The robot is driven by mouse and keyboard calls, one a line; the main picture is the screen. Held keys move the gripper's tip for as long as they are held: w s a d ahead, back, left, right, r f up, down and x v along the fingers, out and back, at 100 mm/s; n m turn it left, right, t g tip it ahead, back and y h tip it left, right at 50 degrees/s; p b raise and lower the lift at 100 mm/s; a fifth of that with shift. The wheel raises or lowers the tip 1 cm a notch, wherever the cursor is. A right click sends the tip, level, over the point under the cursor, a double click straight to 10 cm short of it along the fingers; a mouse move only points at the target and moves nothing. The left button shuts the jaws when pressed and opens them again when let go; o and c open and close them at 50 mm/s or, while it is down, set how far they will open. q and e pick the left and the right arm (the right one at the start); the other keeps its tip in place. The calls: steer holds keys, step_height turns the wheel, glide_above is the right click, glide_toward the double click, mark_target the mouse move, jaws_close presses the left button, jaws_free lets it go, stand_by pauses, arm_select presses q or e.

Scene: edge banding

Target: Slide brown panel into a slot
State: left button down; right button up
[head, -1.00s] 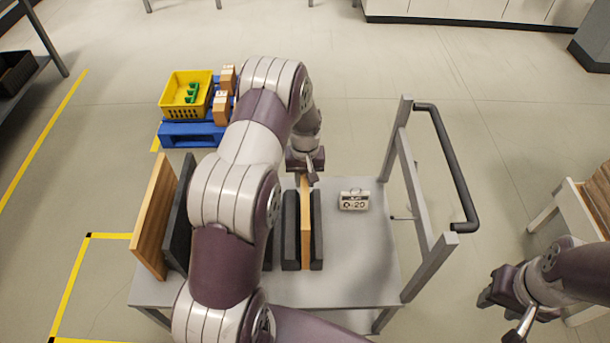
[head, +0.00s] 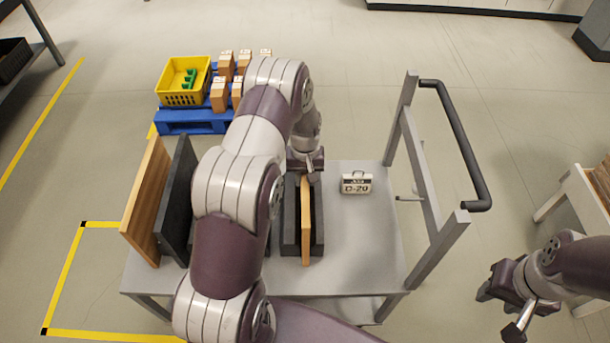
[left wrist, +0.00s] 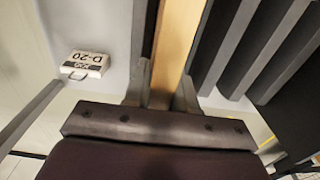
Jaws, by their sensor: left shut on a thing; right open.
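A brown panel (head: 305,240) stands on edge over the dark slotted block (head: 289,235) on the grey cart. Its near end sticks out slightly past the block's near end. My left gripper (head: 305,172) is shut on the panel's far end. In the left wrist view the left gripper (left wrist: 161,92) has its fingers on both sides of the panel (left wrist: 178,45), with dark slot walls beside it. How deep the panel sits is hidden. My right gripper (head: 503,300) is open and empty, right of the cart.
Another brown panel (head: 147,205) and a dark panel (head: 176,205) stand at the cart's left. A D-20 sign (head: 356,183) sits on the cart top (head: 360,245), right of the block. The cart handle (head: 455,140) rises at right. A yellow crate (head: 170,97) is behind.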

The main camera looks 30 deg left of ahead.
arm_select(q)
steer(key=shift+r, duration=0.15)
steer(key=c, duration=1)
jaws_free()
steer(key=shift+o, duration=0.9)
steer(key=shift+s, duration=0.1)
steer(key=shift+m, duration=0.3)
step_height(320, 180, up, 12)
steer(key=shift+f+b, duration=0.1)
steer(key=shift+b, duration=0.3)
steer(key=s+d+r+m, duration=0.2)
steer(key=s+d, duration=0.3)
steer(key=s, duration=0.4)
steer(key=s+d+r+m+t+p, duration=0.1)
steer(key=s+d+r+m, duration=0.2)
steer(key=s, duration=0.7)
step_height(320, 180, up, 2)
steer(key=d, duration=0.3)
steer(key=shift+r, duration=0.15)
